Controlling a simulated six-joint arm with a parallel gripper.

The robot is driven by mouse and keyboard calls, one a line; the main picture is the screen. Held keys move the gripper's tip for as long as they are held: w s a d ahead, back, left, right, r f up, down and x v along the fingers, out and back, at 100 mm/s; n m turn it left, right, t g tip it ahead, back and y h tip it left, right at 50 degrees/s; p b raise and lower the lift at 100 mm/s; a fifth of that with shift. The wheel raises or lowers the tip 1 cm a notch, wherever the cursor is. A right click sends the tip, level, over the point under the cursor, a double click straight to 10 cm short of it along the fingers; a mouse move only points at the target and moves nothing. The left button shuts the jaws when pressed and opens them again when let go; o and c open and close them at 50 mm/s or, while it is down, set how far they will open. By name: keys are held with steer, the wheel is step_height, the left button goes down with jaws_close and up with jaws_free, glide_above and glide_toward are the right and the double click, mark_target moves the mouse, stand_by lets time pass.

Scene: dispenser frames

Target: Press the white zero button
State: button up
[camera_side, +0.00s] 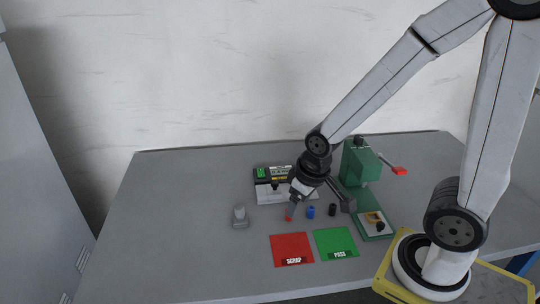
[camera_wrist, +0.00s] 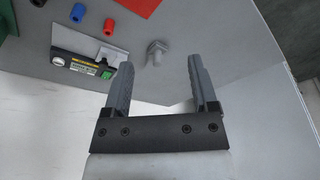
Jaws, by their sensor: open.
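A gauge with a dark face (camera_side: 272,173) and a pale block lies at the back middle of the table, partly behind my gripper. It shows at upper left in the wrist view (camera_wrist: 88,62), with a green patch, a yellow label and metal parts.
Red (camera_side: 289,219), blue (camera_side: 310,212) and black (camera_side: 332,210) cylinders stand near the fingers. A grey bolt (camera_side: 240,217) stands left. Red SCRAP (camera_side: 291,246) and green PASS (camera_side: 335,240) mats lie in front. A green press (camera_side: 361,165) with red-tipped lever stands right. The table's left is clear.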

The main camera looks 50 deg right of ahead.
jaws_close()
stand_by(1.5)
